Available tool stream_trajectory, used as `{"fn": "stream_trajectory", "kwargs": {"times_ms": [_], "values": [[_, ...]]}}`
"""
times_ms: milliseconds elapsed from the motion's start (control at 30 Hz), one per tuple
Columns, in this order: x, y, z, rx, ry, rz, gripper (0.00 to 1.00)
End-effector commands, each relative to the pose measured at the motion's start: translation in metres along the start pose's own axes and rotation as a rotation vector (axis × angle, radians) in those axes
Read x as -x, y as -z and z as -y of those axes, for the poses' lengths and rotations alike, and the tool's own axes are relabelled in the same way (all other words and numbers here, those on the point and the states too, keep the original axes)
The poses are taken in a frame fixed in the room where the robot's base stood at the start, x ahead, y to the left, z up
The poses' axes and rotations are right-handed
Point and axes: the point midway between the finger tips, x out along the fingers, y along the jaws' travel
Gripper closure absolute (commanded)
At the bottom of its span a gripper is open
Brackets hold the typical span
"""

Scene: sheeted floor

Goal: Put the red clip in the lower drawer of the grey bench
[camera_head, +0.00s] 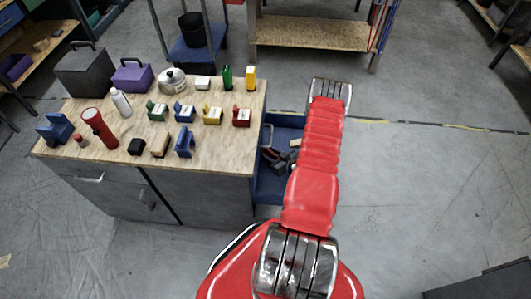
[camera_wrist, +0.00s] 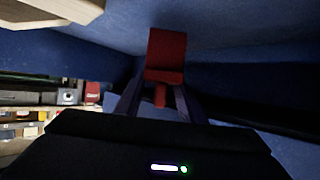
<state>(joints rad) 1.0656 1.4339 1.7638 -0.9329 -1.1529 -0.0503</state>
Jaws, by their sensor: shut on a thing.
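The red clip (camera_wrist: 167,52) is between the fingers of my gripper (camera_wrist: 160,92) in the wrist view. My gripper is shut on it, and blue surfaces surround it closely. The grey bench (camera_head: 205,196) stands at the left in the head view. A blue drawer (camera_head: 268,187) sticks out from its right side, with several dark items inside. My red arm reaches over the drawer's right part and hides some of it. My gripper and the held clip do not show clearly in the head view. I cannot tell whether the clip touches the blue surface.
The wooden bench top (camera_head: 215,160) holds a red flashlight (camera_head: 99,128), a purple box (camera_head: 132,76), a silver pot (camera_head: 172,80) and several small coloured items. A pale object (camera_wrist: 55,9) is close at the wrist view's top left. The floor at right is mostly clear.

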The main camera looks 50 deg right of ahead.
Motion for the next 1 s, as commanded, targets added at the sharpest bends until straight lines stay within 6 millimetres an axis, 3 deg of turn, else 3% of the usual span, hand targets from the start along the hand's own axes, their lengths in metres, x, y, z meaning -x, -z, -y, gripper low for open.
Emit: {"fn": "stream_trajectory", "kwargs": {"times_ms": [367,767,800,1000], "values": [[-0.037,-0.006,0.001,0.002,0.001,-0.001,0.9],[-0.04,-0.009,0.001,0.001,0.002,0.0,0.9],[-0.04,-0.009,0.001,0.001,0.002,0.0,0.61],[-0.04,-0.009,0.002,0.001,0.002,0.0,0.47]]}}
